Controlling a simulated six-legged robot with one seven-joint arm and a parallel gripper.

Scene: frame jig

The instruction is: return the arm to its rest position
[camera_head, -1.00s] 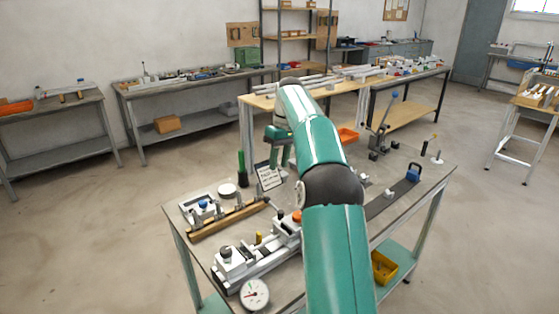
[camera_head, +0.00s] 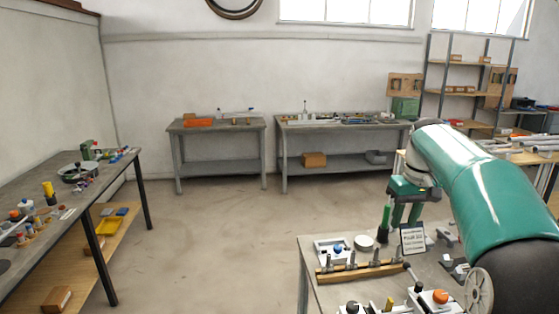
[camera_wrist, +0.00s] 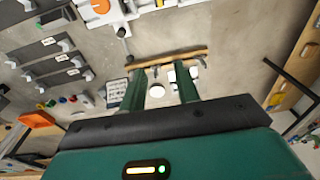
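My arm comes in from the right edge of the head view, bent with its end hanging down. My gripper (camera_head: 406,216) is above the back part of the work table (camera_head: 312,262), its fingers pointing down. In the wrist view my gripper (camera_wrist: 160,86) has its two green fingers apart, with only the table scene visible between them. It holds nothing. A wooden bar with clamps (camera_head: 358,273) lies on the table to the left of the gripper. It also shows in the wrist view (camera_wrist: 166,58), beyond the fingertips.
A white disc (camera_head: 364,242) lies nearby. A handwheel (camera_head: 479,291) and an orange knob (camera_head: 440,296) are toward the front. Open floor (camera_head: 230,230) lies left of the table.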

